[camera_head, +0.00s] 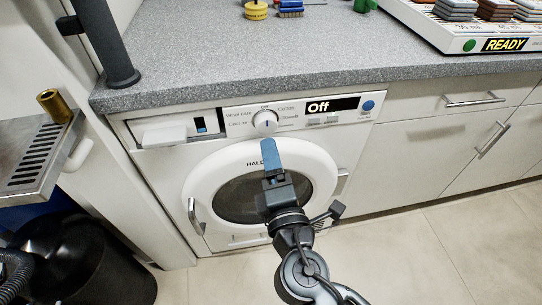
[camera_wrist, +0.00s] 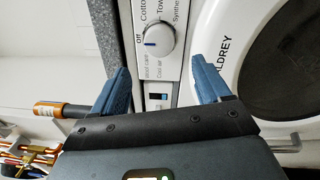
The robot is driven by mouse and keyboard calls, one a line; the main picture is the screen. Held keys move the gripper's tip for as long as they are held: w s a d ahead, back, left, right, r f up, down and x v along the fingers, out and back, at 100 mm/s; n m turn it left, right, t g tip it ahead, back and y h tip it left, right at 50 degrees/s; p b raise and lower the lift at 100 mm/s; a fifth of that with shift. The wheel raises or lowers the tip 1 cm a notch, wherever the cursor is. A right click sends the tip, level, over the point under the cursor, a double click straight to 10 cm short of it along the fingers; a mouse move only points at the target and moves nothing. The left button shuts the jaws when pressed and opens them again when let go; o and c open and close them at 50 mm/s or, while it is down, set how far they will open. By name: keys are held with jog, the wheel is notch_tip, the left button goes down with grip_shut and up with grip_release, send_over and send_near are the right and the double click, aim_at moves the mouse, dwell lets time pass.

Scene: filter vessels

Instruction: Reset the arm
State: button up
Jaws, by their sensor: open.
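My gripper (camera_head: 268,150) is raised in front of the white washing machine (camera_head: 222,235), near its upper front. In the wrist view my gripper (camera_wrist: 163,85) shows two blue fingers spread apart with nothing between them. Beyond the fingers are the machine's control panel and its round dial (camera_wrist: 153,42), which also shows in the head view (camera_head: 265,121). The dial's mark points to Off, and the display (camera_head: 332,105) reads "Off". The round door (camera_head: 318,170) looks closed. My gripper hides part of the door in the head view.
A grey speckled counter (camera_head: 230,55) lies above the machine, with a dark post (camera_head: 103,40) at its left end. A tray device reading "READY" (camera_head: 505,44) stands at right. At left are a metal drip shelf (camera_head: 38,150) with a brass cylinder (camera_head: 52,104) and a black bin (camera_head: 100,265).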

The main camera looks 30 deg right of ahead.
jog(key=s+d+f+m+g+y+p, duration=0.1)
jog(key=s+m+g+y+p, duration=0.15)
jog(key=s, duration=0.75)
jog(key=s+d+f+m+g+y+p, duration=0.1)
jog(key=s+d+f+m+y+p, duration=0.2)
jog(key=s, duration=0.6)
jog(key=s+r+m+p, duration=0.3)
jog(key=s+r+m, duration=0.8)
jog(key=s+r, duration=0.3)
jog(key=shift+r, duration=0.8)
jog(key=shift+s+d+m, duration=0.1)
jog(key=shift+m, duration=0.15)
